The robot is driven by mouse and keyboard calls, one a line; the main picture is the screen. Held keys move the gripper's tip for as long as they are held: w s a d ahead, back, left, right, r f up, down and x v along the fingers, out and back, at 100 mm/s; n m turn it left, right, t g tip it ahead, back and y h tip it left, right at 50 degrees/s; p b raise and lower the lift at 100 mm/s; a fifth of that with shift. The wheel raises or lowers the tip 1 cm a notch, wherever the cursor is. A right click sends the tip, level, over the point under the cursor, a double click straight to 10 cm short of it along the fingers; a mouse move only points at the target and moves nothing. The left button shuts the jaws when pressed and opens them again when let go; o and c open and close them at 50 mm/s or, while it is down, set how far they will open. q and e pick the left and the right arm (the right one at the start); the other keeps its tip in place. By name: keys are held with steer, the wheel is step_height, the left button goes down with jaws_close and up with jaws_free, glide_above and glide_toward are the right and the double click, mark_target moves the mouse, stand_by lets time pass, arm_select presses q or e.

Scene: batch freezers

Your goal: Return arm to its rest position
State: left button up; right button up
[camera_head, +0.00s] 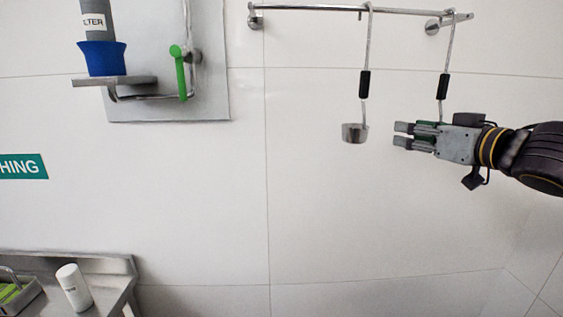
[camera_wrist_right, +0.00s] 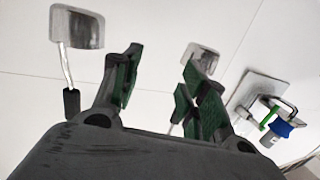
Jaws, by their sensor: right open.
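My right gripper (camera_head: 402,135) comes in from the right, its fingers pointing left and apart, with nothing between them. In the right wrist view the green-padded fingers (camera_wrist_right: 160,82) are spread open. One ladle (camera_head: 355,133) hangs from the wall rail just left of the fingertips, apart from them in the picture. The wrist view shows one ladle cup (camera_wrist_right: 77,28) at upper left and another cup (camera_wrist_right: 203,57) partly behind the right-hand finger. My left gripper is not in view.
The wall rail (camera_head: 310,7) runs along the top. A wall panel (camera_head: 210,95) at upper left carries a green handle (camera_head: 179,72) and a blue-based cylinder (camera_head: 101,58). A steel counter (camera_head: 110,268) at lower left holds a white bottle (camera_head: 74,288). The middle wall is bare.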

steer(key=s+d+f+m+g+h, duration=0.1)
steer(key=d+f+g+h, duration=0.15)
steer(key=f, duration=1.45)
steer(key=d+f+m+g+h, duration=0.1)
steer(key=d+f+g+h, duration=0.15)
steer(key=f, duration=1.45)
steer(key=s+a+f+g, duration=0.4)
steer(key=s+a+f, duration=0.1)
steer(key=s+f, duration=0.65)
steer(key=s+a+f+g, duration=0.4)
steer(key=s+a+f, duration=0.2)
steer(key=s+f, duration=0.5)
step_height(320, 180, down, 33)
steer(key=s+g, duration=0.1)
steer(key=s, duration=0.1)
steer(key=s+d+f, duration=0.2)
steer(key=s+f, duration=0.8)
steer(key=s, duration=0.1)
steer(key=s+d+f+n+g, duration=0.1)
steer(key=s+d+f, duration=0.1)
steer(key=s+f, duration=0.8)
steer(key=shift+s+d+f, duration=0.15)
steer(key=shift+s+f, duration=0.25)
steer(key=shift+s, duration=0.2)
